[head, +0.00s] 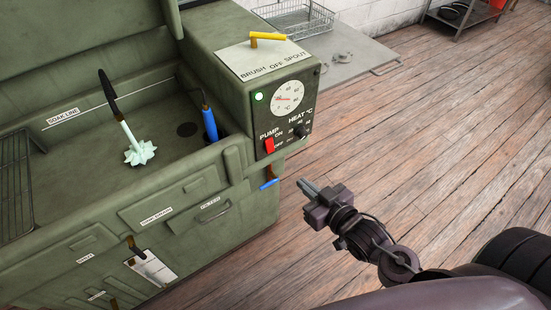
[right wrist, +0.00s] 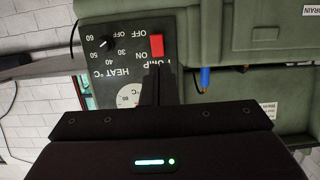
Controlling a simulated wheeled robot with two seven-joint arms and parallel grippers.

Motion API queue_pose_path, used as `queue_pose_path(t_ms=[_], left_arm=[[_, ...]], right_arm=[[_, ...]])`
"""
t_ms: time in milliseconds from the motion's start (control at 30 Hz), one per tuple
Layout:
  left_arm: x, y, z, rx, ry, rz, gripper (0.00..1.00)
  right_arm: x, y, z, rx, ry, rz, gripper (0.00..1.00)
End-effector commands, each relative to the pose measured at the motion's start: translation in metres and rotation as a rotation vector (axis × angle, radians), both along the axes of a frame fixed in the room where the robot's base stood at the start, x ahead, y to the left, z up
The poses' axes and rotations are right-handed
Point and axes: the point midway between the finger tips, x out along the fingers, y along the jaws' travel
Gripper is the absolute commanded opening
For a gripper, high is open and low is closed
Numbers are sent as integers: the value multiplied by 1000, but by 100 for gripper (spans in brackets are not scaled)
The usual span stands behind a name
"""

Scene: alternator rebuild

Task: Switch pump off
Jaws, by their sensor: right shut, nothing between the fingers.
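The red pump switch (head: 269,146) is on the dark control panel (head: 290,122) of the green washer, beside the PUMP label and an ON mark. I cannot tell which way it is tipped. In the right wrist view the panel is upside down and the red switch (right wrist: 156,46) shows just beyond my fingertips. My right gripper (head: 307,187) is shut and empty, apart from the panel, to the lower right of the switch. In the right wrist view its fingers (right wrist: 157,82) partly cover the lettering. My left gripper is not in view.
A green lamp (head: 259,97) is lit beside the dial (head: 288,98). The heat knob (head: 301,131) is right of the switch. A yellow lever (head: 267,37) sits on top. Open wooden floor (head: 420,150) lies to the right.

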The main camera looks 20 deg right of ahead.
Motion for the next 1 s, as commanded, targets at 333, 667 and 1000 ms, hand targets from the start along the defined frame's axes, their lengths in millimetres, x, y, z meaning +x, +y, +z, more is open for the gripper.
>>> queue_pose_path(t_ms=[333, 667, 1000], left_arm=[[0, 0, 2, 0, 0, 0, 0], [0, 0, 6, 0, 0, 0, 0], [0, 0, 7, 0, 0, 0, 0]], right_arm=[[47, 12, -10, 1, -4, 0, 0], [105, 27, -25, 0, -2, -1, 0], [129, 34, -34, 0, 1, 0, 0]])
